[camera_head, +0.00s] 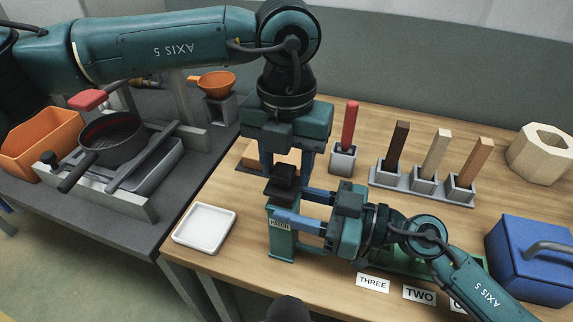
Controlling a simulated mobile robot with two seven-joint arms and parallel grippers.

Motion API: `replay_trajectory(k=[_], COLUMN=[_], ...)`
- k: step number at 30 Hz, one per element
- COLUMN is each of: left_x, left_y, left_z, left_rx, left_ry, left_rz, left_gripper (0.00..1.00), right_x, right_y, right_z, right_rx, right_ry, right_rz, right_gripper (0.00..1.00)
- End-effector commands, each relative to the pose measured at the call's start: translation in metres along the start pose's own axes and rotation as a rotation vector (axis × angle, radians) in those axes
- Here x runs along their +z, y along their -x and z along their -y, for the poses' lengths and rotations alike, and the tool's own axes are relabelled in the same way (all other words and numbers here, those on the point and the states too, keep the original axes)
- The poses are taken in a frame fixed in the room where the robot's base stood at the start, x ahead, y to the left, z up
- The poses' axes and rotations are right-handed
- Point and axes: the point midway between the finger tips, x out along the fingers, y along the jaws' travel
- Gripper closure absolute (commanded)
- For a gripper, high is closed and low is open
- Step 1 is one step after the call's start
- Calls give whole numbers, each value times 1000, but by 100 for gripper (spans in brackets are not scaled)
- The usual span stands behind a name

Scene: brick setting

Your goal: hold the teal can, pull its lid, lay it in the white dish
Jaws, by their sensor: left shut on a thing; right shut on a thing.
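The teal can (281,243), labelled PATCH, stands upright on the wooden table. My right gripper (298,207) reaches in from the right and is shut on the can, with blue fingers at its upper part. My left gripper (284,172) points down from above and is shut on the black lid (282,193). The lid is at the can's top; I cannot tell whether it is seated or slightly raised. The white dish (183,239) lies empty at the table's left edge, left of the can.
A red stick in a grey holder (343,160) and a rack (419,186) with several wooden bars stand behind. A blue box (520,262) and a hexagonal wooden block (541,155) are at right. A grey bench with a pan (112,141) is at left. The table between dish and can is clear.

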Motion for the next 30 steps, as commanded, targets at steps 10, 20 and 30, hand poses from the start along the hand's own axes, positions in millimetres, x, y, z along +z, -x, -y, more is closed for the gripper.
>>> replay_trajectory(k=[10,20,30], left_x=[0,0,0], left_y=[8,40,40], left_z=[0,0,0], left_rx=[0,1,0], left_ry=[0,0,0], left_rz=[1,0,0], left_gripper=[85,85,85], right_x=[0,0,0], right_y=[0,0,0], right_z=[0,0,0], right_rx=[0,0,0], right_ry=[0,0,0], right_rz=[1,1,1], right_gripper=[100,100,45])
